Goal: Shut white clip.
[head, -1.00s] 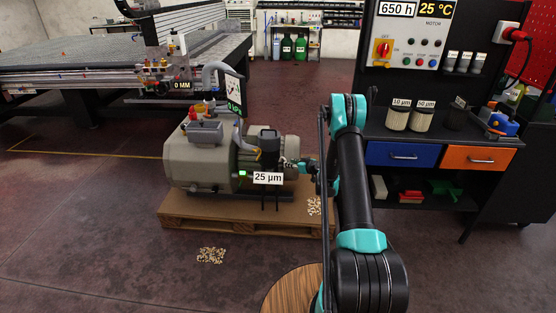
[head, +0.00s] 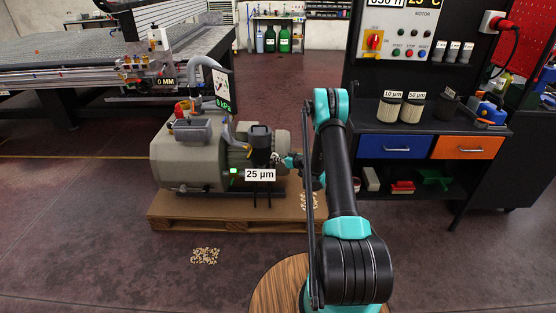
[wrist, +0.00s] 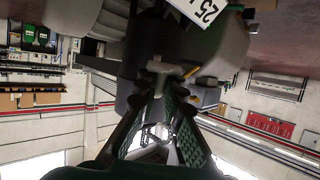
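A small pale piece (wrist: 158,66), possibly the white clip, shows in the wrist view just ahead of my fingertips, against a dark cylinder. I cannot tell whether it is up or down. My gripper (wrist: 161,92) has a gap between its two green-lined fingers and looks open. Whether a fingertip touches the pale piece is unclear. In the head view my gripper (head: 290,161) is at the right side of the black filter housing (head: 260,145) with the "25 µm" label (head: 260,175). The clip is too small to make out there.
The grey vacuum pump (head: 190,160) stands on a wooden pallet (head: 215,213), left of my arm. A black workbench (head: 430,128) with filters and drawers is at the right. Pellets (head: 205,256) lie on the floor in front. The large grid table (head: 70,70) is behind left.

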